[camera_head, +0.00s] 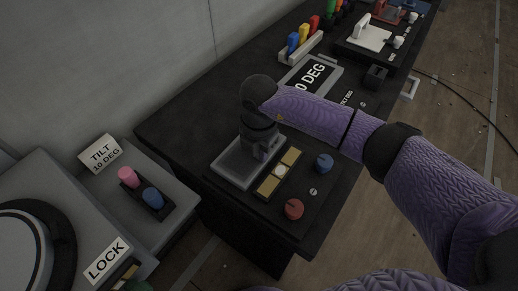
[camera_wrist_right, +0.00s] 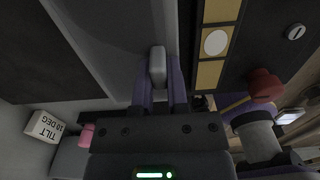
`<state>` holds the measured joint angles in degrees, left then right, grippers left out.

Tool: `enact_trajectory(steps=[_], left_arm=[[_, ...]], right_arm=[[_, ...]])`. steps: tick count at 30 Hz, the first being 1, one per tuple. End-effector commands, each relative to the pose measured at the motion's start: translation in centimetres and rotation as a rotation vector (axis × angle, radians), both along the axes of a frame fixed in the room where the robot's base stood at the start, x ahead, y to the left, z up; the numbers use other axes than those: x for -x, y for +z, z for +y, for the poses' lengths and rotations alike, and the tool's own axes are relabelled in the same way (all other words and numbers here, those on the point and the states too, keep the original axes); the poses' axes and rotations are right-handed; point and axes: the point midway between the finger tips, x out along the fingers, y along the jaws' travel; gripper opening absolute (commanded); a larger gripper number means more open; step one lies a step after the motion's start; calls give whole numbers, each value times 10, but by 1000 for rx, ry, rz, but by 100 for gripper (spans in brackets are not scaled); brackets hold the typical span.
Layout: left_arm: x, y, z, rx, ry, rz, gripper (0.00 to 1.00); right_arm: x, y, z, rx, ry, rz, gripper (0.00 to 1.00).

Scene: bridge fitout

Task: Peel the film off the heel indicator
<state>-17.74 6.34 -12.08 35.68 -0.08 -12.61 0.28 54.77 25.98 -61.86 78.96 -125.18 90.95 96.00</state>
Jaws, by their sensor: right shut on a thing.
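A grey framed panel (camera_head: 228,168), which looks like the heel indicator, lies flat at the near end of the dark console. Its surface also shows in the right wrist view (camera_wrist_right: 105,35); I cannot make out the film's edges. My right gripper (camera_head: 262,153) points down over the panel's right side and hides part of it. In the right wrist view the gripper (camera_wrist_right: 159,90) is shut on a small pale grey tab (camera_wrist_right: 157,62) at the panel's edge. I cannot tell whether the film there is lifted. My left gripper is not in view.
Right of the panel are a brass strip (camera_head: 268,186) with a white disc, a blue knob (camera_head: 324,163) and a red knob (camera_head: 294,209). A "10 DEG" display (camera_head: 309,76) lies behind. A "TILT 10 DEG" sign (camera_head: 100,153) stands on the left unit.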

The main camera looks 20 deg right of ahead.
Motion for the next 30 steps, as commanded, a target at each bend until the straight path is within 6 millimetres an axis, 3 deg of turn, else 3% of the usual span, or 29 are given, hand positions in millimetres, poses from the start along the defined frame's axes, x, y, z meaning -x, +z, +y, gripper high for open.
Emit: enact_trajectory(steps=[9, 24, 30], left_arm=[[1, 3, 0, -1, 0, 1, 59], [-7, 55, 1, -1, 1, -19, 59], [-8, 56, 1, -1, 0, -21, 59]], right_arm=[[0, 3, 0, -1, 0, -1, 0], [0, 60, 0, 1, 0, -2, 0], [0, 61, 0, 0, 0, 0, 0]])
